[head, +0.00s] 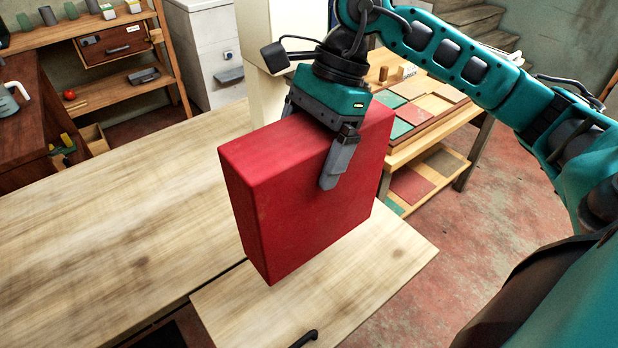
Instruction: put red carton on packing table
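The red carton (290,205) is a large upright box in the middle of the head view. My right gripper (312,142) comes down on it from above and is shut on it. One finger lies against its near broad face; the other finger is mostly hidden behind the carton's top. The carton is over a pale wooden surface (110,230), near its right end, and covers part of it. I cannot tell whether its bottom touches the wood. I cannot tell for sure which surface is the packing table. My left gripper is not in view.
A separate pale wooden panel (370,290) lies in front, past a dark gap, with a black handle (303,339) near it. A low table with coloured panels (440,105) stands behind right. Wooden shelves (110,75) and a white cabinet (210,50) stand behind. The left wooden surface is bare.

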